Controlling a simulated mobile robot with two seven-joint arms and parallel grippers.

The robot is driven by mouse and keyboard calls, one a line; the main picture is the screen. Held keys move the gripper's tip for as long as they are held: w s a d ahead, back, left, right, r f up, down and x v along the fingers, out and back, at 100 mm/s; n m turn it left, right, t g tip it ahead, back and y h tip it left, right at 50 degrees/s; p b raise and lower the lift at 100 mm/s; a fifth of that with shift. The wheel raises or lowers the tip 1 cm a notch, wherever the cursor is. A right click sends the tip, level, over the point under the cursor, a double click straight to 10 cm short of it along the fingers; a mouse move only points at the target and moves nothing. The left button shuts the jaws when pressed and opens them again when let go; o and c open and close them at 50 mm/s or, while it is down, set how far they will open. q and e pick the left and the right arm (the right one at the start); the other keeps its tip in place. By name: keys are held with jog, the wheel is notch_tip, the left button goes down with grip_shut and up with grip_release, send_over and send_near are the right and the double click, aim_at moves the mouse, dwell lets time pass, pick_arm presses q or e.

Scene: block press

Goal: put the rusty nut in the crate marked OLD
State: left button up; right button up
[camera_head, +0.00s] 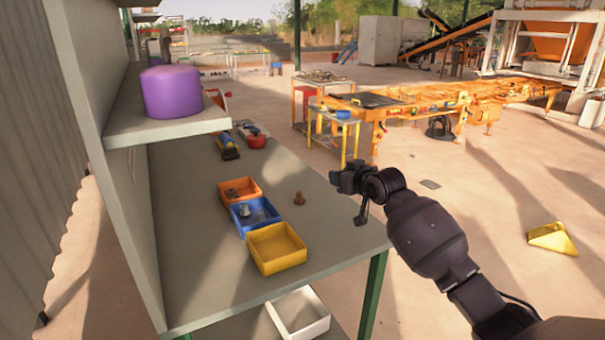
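A small rusty brown piece (299,198), which looks like the rusty nut, stands on the grey bench top (335,225), right of the crates. An orange crate (254,184), a blue crate (238,222) and an empty yellow crate (290,262) stand in a row. The orange and blue crates hold small grey metal parts. No OLD mark can be read on any crate. My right gripper (348,196) is right of the rusty piece, by the bench's right edge, and apart from it. Its finger opening cannot be made out. My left gripper is out of view.
A shelf (165,128) with a purple round tub (171,91) overhangs the bench's left side. Tools (228,147) lie at the bench's far end. A white tray (298,314) is on the lower shelf. The bench top around the rusty piece is clear.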

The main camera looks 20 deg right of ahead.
jog(key=shift+d+r, duration=0.1)
jog(key=shift+r, duration=0.05)
jog(key=s+a, duration=1.4)
jog(key=s+a+f+m+h, duration=0.1)
jog(key=s+f+h, duration=0.1)
jog(key=s+f, duration=1.1)
jog(key=shift+f+m, duration=0.3)
